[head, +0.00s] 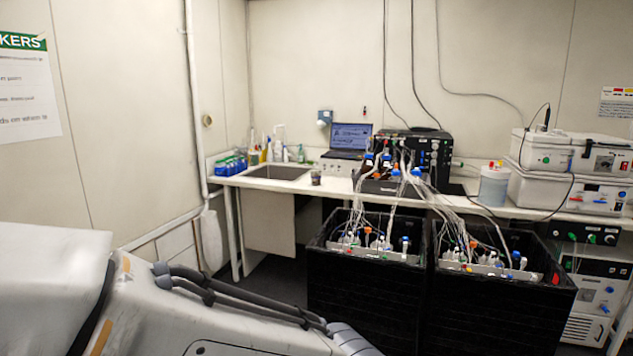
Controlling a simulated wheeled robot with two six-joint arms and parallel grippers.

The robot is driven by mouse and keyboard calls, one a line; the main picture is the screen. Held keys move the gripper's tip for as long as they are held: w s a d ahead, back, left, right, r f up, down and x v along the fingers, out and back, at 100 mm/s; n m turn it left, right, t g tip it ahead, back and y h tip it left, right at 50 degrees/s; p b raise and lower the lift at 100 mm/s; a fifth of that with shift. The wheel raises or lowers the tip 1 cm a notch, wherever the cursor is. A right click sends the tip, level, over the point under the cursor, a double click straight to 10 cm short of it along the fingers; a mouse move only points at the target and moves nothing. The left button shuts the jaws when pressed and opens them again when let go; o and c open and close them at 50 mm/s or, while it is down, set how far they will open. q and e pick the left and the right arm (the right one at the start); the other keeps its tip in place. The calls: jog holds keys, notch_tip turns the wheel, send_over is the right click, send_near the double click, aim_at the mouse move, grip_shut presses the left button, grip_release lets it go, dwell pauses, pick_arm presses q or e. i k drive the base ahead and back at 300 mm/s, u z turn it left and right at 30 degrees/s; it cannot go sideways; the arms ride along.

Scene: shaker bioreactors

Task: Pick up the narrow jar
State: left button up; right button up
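A small dark cup-like jar (315,177) stands on the counter just right of the sink. A wider, pale grey-white jar (494,187) stands on the counter to the right, beside the white instruments. I cannot tell for sure which of these is the narrow jar. A white arm link of mine with black cables fills the lower left. Neither of my grippers is in view.
The white counter (340,190) runs along the back wall, with a sink (278,172), a laptop (350,138) and a black control unit (415,147). Two black crates (365,300) (495,312) with tubes and bottles stand before it. Floor (272,283) shows left of the crates.

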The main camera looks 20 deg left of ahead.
aim_at(315, 177)
jog(key=u, duration=1.3)
jog(key=i, duration=4.9)
jog(key=z, duration=2.95)
